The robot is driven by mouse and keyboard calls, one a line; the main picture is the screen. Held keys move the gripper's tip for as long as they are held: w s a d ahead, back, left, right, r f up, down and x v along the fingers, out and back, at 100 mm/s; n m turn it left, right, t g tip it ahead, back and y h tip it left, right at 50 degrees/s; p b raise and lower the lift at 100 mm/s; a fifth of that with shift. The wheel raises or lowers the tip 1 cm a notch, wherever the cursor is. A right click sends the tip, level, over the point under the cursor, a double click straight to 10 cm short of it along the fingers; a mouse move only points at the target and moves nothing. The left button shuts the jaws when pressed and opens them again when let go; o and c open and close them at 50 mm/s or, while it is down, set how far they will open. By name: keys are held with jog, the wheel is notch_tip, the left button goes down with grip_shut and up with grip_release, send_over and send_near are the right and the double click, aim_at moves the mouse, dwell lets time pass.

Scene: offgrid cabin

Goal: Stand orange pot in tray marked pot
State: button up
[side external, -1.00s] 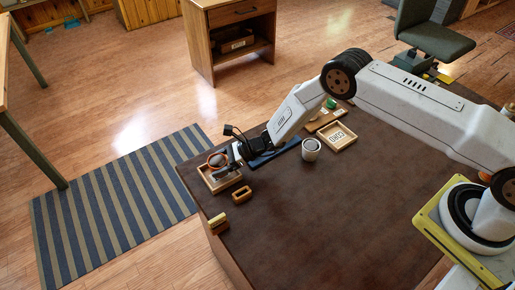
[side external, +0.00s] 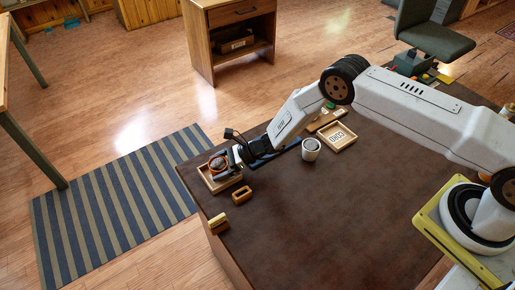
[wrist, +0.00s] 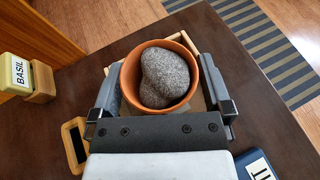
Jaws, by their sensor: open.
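The tray's marking is hidden. My gripper (wrist: 163,88) is open, with one finger on each side of the pot. Some space shows between the right finger and the pot; I cannot tell whether the left finger touches it.
A small wooden frame-like block (side external: 241,194) sits near the tray. A yellow-topped BASIL block (side external: 217,220) stands by the table edge. The table's front is clear.

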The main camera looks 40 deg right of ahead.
jog(key=shift+r, duration=0.1)
jog(key=shift+d, duration=0.1)
jog(key=v, duration=1.2)
jog(key=shift+w+r, duration=0.1)
dwell(0.3)
jog(key=s+d+r+n+g+h, duration=0.1)
jog(key=s+d+r+n+h, duration=0.5)
jog(key=s+r+n, duration=0.4)
jog(key=s+d+r+n+g+h, duration=0.1)
jog(key=s+d+r+n+h, duration=0.5)
jog(key=s+n, duration=0.5)
notch_tip(320, 180, up, 4)
jog(key=shift+s+d+f+n+g+h, duration=0.1)
jog(key=shift+s+d+n+g+h, duration=0.25)
jog(key=shift+d+n, duration=0.55)
